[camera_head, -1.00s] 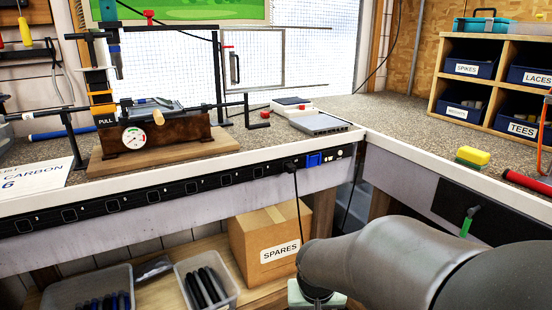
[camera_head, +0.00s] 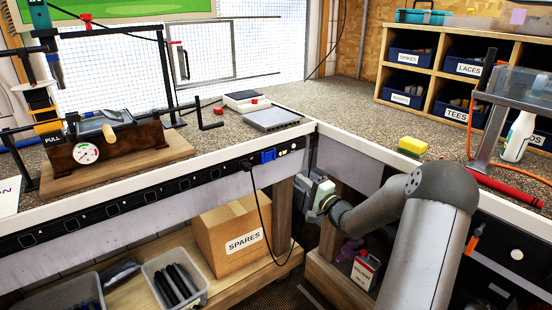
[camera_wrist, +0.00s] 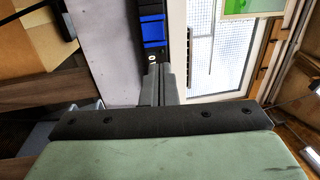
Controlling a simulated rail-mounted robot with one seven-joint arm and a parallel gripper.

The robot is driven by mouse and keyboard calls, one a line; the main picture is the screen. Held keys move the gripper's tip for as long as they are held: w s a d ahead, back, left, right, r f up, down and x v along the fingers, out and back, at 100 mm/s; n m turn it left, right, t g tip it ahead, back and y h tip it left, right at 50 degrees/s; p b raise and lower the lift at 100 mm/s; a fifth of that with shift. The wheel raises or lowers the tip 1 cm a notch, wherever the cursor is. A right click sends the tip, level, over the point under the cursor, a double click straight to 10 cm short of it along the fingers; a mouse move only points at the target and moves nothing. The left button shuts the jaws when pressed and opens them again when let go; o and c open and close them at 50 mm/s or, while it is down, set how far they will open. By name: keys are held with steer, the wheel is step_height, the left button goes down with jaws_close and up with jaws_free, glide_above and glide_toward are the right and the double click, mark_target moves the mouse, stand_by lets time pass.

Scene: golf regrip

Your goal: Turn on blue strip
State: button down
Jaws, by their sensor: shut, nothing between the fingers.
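A long black power strip (camera_head: 150,196) runs along the front face of the left bench. Near its right end is a blue block (camera_head: 268,156), with a small round light-coloured part (camera_head: 284,152) to its right. The blue block also shows in the wrist view (camera_wrist: 153,33), with a small pale round spot just below it. My gripper (camera_head: 301,183) is below and right of the strip's right end in the head view. In the wrist view its fingers (camera_wrist: 157,78) are shut and empty, and their tips appear just below the pale spot. Contact cannot be told.
A black plug and cable (camera_head: 248,165) hang from the strip, left of the blue block. The SPARES box (camera_head: 228,235) stands on the lower shelf. A gauge device (camera_head: 100,150) and a flat grey scale (camera_head: 271,120) are on the bench. A yellow sponge (camera_head: 412,145) lies on the right bench.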

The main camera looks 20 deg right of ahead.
mark_target(271, 154)
steer(key=b+x, duration=0.1)
steer(key=x, duration=1.3)
